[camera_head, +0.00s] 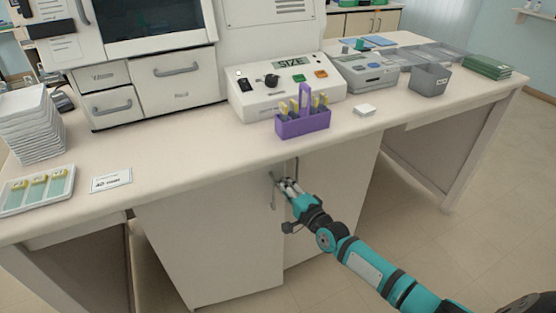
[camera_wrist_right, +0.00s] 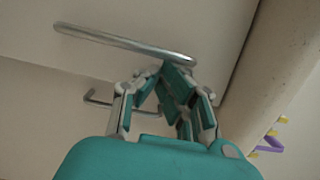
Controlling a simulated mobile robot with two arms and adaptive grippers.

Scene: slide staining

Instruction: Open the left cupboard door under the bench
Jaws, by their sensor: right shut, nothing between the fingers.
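The left cupboard door (camera_head: 215,245) is a plain pale panel under the bench. Its lower edge sits nearer than the right door's, so it looks slightly ajar. Its handle (camera_head: 274,192) is a thin metal bar near the free edge; in the right wrist view this handle (camera_wrist_right: 115,39) crosses the top. My right gripper (camera_head: 287,186) is at the gap between the doors, beside the left handle. In the wrist view its fingers (camera_wrist_right: 163,72) are shut and empty, with tips close to the upper end of that handle; contact is unclear. My left gripper is out of view.
The right door (camera_head: 335,205) has its own handle (camera_head: 296,168), seen farther off in the wrist view (camera_wrist_right: 125,107). The bench edge overhangs the doors. A purple rack (camera_head: 302,126) stands near that edge. Open floor lies in front and right.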

